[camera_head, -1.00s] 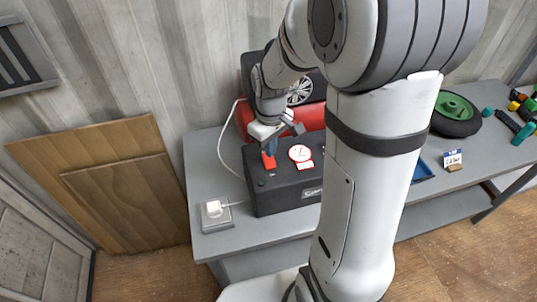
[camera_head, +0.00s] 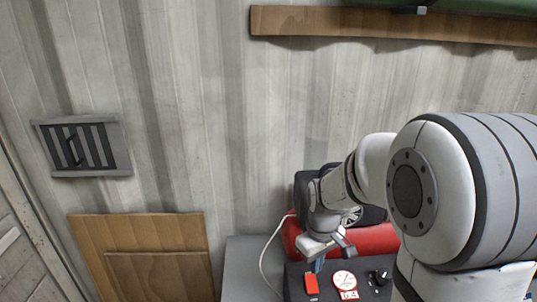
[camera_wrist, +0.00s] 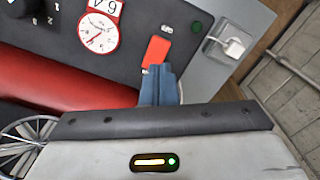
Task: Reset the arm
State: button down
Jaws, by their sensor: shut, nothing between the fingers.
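My gripper (camera_wrist: 160,84) is shut and empty, with its blue fingers together. In the wrist view its tips are just beside a red switch (camera_wrist: 156,51) on a dark control box (camera_wrist: 125,20); I cannot tell whether they touch it. In the head view my gripper (camera_head: 317,265) is above the same box (camera_head: 296,287), with the red switch (camera_head: 311,285) just below it. A round white gauge with a red rim (camera_head: 344,279) is right of the switch. My arm hides much of the right side of the head view.
A red cylinder (camera_head: 375,241) lies behind the box, with a wheel (camera_head: 352,216) near it. A white plug in a socket (camera_wrist: 233,46) sits beside the box. A wall vent (camera_head: 83,146) and wooden panel (camera_head: 142,240) are at left.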

jog(key=s+r+m+t, duration=0.1)
jog(key=s+r+m, duration=0.2)
jog(key=s+r, duration=0.2)
jog(key=s+r+m+t, duration=0.2)
jog(key=s+r, duration=0.2)
jog(key=s, duration=0.5)
jog(key=shift+s+r+m+b, duration=0.15)
jog(key=shift+r+m+b, duration=0.2)
jog(key=shift+m, duration=0.05)
